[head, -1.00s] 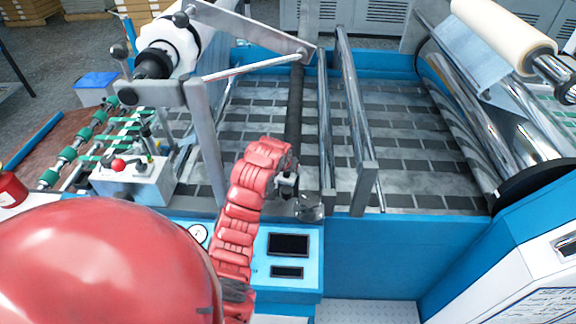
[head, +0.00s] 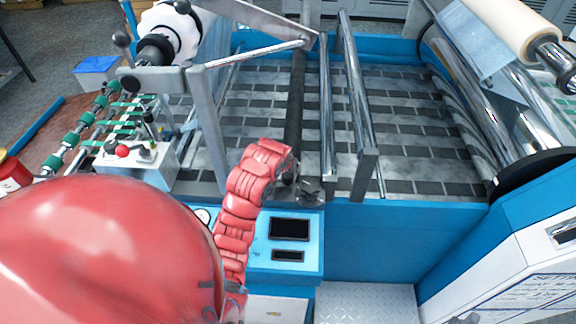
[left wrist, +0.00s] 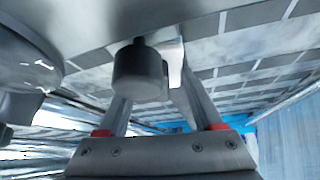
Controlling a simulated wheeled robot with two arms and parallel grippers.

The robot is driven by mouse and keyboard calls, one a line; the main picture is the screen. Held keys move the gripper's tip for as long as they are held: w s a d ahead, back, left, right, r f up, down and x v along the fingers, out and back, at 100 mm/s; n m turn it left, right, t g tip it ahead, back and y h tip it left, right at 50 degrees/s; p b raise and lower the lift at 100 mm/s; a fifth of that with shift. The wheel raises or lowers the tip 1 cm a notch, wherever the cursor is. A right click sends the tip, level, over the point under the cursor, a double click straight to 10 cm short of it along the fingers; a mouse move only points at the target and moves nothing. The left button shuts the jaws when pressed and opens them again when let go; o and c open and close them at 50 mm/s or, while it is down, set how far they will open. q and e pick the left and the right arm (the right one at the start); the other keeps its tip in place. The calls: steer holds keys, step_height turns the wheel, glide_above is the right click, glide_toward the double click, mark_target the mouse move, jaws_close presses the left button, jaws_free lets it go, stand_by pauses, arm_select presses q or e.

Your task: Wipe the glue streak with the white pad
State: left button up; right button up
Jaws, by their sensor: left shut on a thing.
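My left gripper (head: 290,180) is at the end of the red segmented arm, beside the near edge of the machine bed. In the left wrist view its two fingers (left wrist: 165,100) reach up and are shut on a small white block, which looks like the white pad (left wrist: 174,62). A dark grey cylinder (left wrist: 138,72) hangs in front of the fingers and hides part of them. The pad cannot be made out in the head view. No glue streak can be told apart from the grey-white smears on the bed. My right gripper is not in view.
The patterned bed (head: 415,135) is crossed by shiny rollers (head: 360,95). A blue panel with a dark screen (head: 289,229) is in front. A control box with a red knob (head: 122,151) stands left. A cream roll (head: 512,25) is at the upper right.

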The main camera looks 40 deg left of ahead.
arm_select(q)
steer(key=shift+w+a+f+b, duration=0.1)
steer(key=shift+w+a+b, duration=0.05)
steer(key=shift+w+b, duration=0.25)
steer(key=shift+w+a+b, duration=0.4)
steer(key=shift+w+a, duration=0.15)
steer(key=shift+w, duration=0.3)
steer(key=shift+w+a+b, duration=0.65)
steer(key=shift+w+b, duration=0.1)
steer(key=shift+w, duration=0.25)
steer(key=shift+w+a, duration=0.15)
steer(key=shift+w, duration=0.2)
steer(key=shift+w+a+b, duration=0.4)
steer(key=shift+w+b, duration=0.15)
steer(key=shift+b, duration=0.25)
steer(key=shift+w+a+b, duration=0.25)
steer(key=shift+w+b, duration=0.05)
steer(key=shift+w, duration=0.1)
steer(key=shift+w+a, duration=0.15)
steer(key=shift+w, duration=0.2)
steer(key=shift+s+r, duration=0.1)
steer(key=shift+r, duration=0.1)
